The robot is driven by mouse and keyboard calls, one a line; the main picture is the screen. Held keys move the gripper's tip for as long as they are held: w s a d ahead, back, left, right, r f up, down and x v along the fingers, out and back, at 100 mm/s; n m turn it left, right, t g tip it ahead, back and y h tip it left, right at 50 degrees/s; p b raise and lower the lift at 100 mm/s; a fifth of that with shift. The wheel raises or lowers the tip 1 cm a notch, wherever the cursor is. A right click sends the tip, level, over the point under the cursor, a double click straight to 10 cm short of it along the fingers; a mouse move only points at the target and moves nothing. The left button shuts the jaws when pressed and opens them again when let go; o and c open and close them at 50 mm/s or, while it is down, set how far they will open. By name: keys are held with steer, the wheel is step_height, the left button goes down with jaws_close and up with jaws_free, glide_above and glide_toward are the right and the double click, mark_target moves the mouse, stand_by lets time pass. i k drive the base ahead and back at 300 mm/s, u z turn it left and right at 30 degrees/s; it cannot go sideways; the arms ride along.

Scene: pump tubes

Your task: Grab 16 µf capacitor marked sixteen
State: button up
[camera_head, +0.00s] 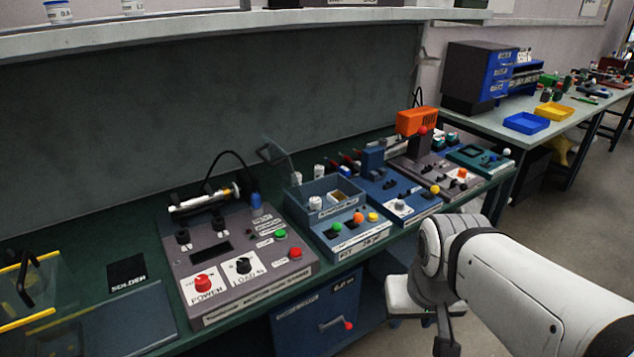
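I cannot pick out a capacitor clearly marked sixteen; the small labels are too blurred to read. My gripper's fingers do not show.
A grey tester (240,260) with red and black knobs stands on the green bench (150,240). Blue and grey devices (395,190) continue to the right. A clear cover with yellow edges (35,290) is at lower left. A second table (480,120) holds blue and yellow trays.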

mark_target(315, 202)
steer(key=i, duration=1)
